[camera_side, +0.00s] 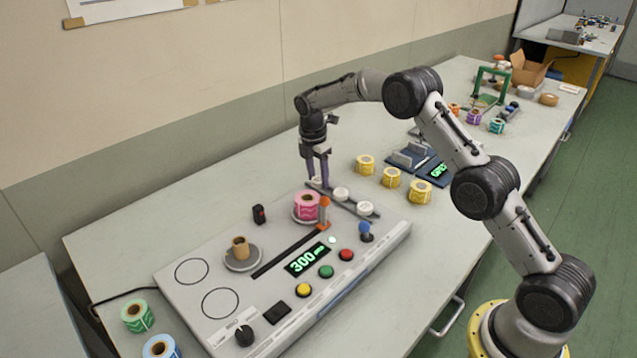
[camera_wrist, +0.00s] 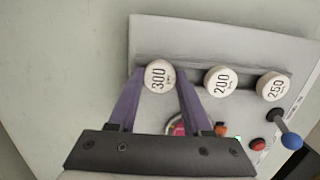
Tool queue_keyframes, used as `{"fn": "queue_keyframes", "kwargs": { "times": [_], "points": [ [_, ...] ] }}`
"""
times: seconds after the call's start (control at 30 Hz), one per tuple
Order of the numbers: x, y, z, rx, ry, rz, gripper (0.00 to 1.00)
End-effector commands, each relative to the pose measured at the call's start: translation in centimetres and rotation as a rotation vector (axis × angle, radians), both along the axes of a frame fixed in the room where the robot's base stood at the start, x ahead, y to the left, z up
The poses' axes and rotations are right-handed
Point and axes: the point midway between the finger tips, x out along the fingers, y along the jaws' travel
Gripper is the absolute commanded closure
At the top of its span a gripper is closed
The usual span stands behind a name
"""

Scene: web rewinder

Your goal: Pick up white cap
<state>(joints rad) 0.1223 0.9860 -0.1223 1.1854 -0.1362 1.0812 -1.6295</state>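Three white caps stand in a row on a grey rail at the back of the machine panel. In the wrist view they read 300 (camera_wrist: 159,75), 200 (camera_wrist: 221,81) and 250 (camera_wrist: 272,86). In the side view two caps show, a middle one (camera_side: 341,194) and a right one (camera_side: 365,208); the 300 cap is mostly hidden by my fingers. My gripper (camera_side: 318,186) points down at the rail's left end. In the wrist view its purple fingers (camera_wrist: 160,80) are apart, one on each side of the 300 cap, with slight gaps showing. Their exact height over it is unclear.
A pink roll (camera_side: 307,206) sits on the panel just in front of my gripper, beside an orange-topped post (camera_side: 324,208). A blue-knobbed lever (camera_side: 365,230) stands right of it. Yellow rolls (camera_side: 391,178) lie behind the panel. The table's back left (camera_side: 170,200) is clear.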

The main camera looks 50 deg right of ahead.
Motion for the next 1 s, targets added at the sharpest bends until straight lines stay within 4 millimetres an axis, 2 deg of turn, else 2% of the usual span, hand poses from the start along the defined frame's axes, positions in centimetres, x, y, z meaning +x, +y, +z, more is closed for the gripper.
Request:
{"fn": "queue_keyframes", "kwargs": {
  "times": [0.03, 0.23, 0.5, 0.67, 0.87, 1.0],
  "points": [
    [0.0, 0.0, 0.0, 0.000, 0.000, 0.000, 0.66],
    [0.0, 0.0, 0.0, 0.000, 0.000, 0.000, 1.00],
    [0.0, 0.0, 0.1, 0.000, 0.000, 0.000, 1.00],
    [0.1, 0.0, 0.9, 0.000, -0.003, 0.000, 1.00],
    [0.0, 0.0, 3.5, 0.000, -0.004, 0.001, 1.00],
    [-2.1, 0.4, 5.8, 0.000, -0.003, 0.001, 1.00]
  ]
}}
